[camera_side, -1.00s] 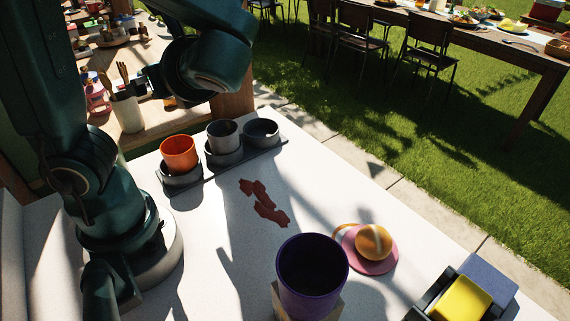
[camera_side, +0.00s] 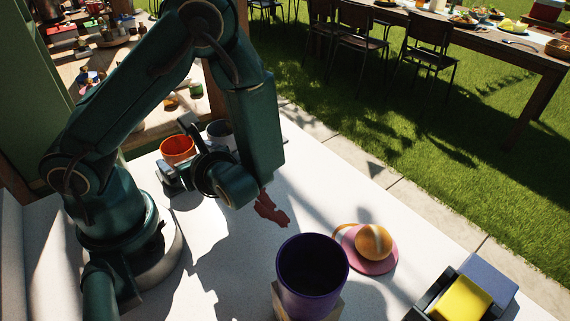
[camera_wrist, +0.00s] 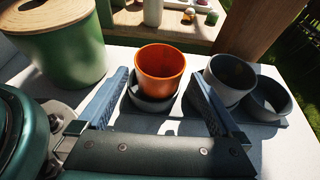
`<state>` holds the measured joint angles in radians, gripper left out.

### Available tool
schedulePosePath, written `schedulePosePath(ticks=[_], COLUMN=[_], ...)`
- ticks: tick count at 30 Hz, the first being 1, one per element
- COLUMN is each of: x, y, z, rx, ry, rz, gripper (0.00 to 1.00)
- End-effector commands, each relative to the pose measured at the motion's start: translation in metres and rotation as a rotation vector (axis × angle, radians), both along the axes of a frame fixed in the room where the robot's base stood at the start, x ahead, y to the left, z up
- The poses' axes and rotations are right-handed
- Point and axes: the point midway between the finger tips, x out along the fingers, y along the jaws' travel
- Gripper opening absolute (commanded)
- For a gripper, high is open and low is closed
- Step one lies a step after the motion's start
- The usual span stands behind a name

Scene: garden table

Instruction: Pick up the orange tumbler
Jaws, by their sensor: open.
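The orange tumbler (camera_side: 178,148) stands upright in a grey round holder at the left end of a row on the white table. In the wrist view the tumbler (camera_wrist: 161,69) is beyond and between the two blue fingers of my gripper (camera_wrist: 160,90), with its grey holder (camera_wrist: 149,100) around its base. My gripper is open and empty, with a gap between each finger and the tumbler. In the side view my gripper (camera_side: 180,155) is low beside the tumbler, and my arm hides part of the holder row.
A grey cup (camera_wrist: 230,78) and an empty grey holder (camera_wrist: 268,99) are right of the tumbler. A green pot with a wooden lid (camera_wrist: 60,48) stands at left.

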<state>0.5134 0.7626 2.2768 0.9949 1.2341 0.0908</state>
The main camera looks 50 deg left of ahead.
Motion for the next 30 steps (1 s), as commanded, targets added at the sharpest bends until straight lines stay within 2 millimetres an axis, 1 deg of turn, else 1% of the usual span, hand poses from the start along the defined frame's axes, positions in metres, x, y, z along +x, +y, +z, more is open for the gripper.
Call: schedulePosePath(ticks=[3, 9, 13, 20, 21, 23, 24, 26, 27, 30], x=[-0.002, -0.002, -0.002, -0.002, -0.002, -0.002, -0.002, -0.002, -0.002, -0.002], y=[0.014, 0.034, 0.04, 0.04, 0.04, 0.04, 0.04, 0.04, 0.04, 0.04], z=[-0.006, -0.014, -0.016, -0.017, -0.017, -0.016, -0.016, -0.016, -0.016, -0.016], rx=[0.002, 0.001, -0.002, -0.002, -0.002, -0.002, -0.002, -0.002, -0.002, -0.002], ry=[0.005, 0.004, 0.003, 0.002, 0.002, 0.002, 0.001, 0.001, 0.001, 0.001], rz=[0.005, 0.005, 0.002, 0.0, 0.0, 0.0, 0.001, 0.001, 0.001, 0.001], gripper=[1.0, 1.0, 1.0, 1.0, 0.92, 0.69, 0.54, 0.31, 0.18, 0.18])
